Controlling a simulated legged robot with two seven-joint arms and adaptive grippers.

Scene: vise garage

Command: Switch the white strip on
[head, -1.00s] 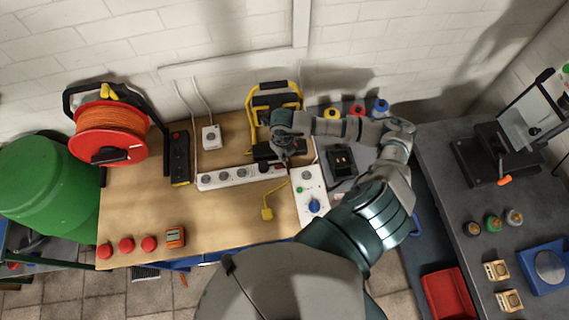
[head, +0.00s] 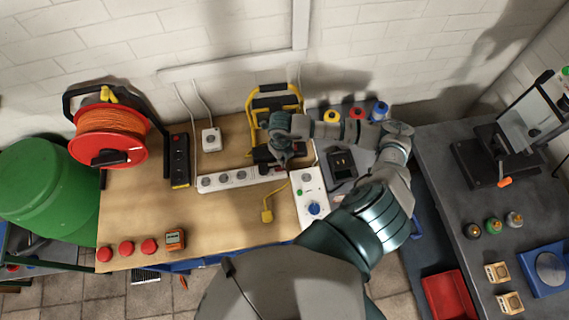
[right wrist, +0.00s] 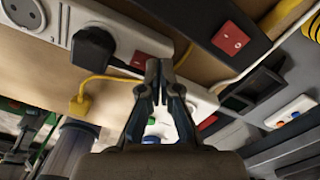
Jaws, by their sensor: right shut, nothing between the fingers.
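The white strip (head: 212,182) lies along the back part of the wooden bench, with several round sockets and a black plug (head: 264,169) near its right end. The strip (right wrist: 82,20) also shows in the right wrist view, with the black plug (right wrist: 93,48) and a red rocker switch (right wrist: 147,61) beside it. My right gripper (right wrist: 160,72) is shut and empty, its fingertips beside or over the red switch. Whether they touch it, and which way the rocker is set, I cannot tell. In the head view my right gripper (head: 279,163) hides much of the strip's switch end. My left gripper is not in view.
A black strip (head: 179,158) and a white wall plug box (head: 211,139) stand left. A yellow-framed lamp (head: 272,92) is behind the gripper. A white box with a blue knob (head: 314,208) and a yellow plug (head: 267,215) lie in front.

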